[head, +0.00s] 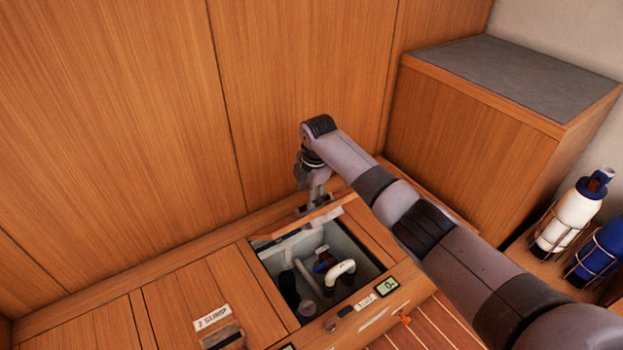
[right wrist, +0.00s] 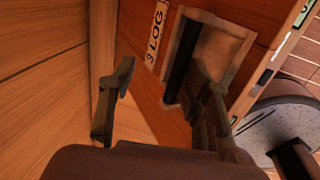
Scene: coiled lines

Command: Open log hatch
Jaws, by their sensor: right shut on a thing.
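The log hatch lid (head: 288,231) stands raised at the back edge of its opening in the head view, seen nearly edge-on. In the right wrist view the lid (right wrist: 147,84) carries a "3 LOG" label (right wrist: 155,34) and a recessed pull (right wrist: 222,55). My right gripper (head: 315,203) is at the lid's top edge. My left gripper is out of view.
The open well (head: 350,252) holds a white elbow pipe (head: 341,271), a blue fitting and dark parts. A second closed hatch (head: 195,300) lies left. A small display (head: 387,287) sits at the front. Wood panels rise behind; a cabinet (head: 480,110) and bottles (head: 568,217) stand right.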

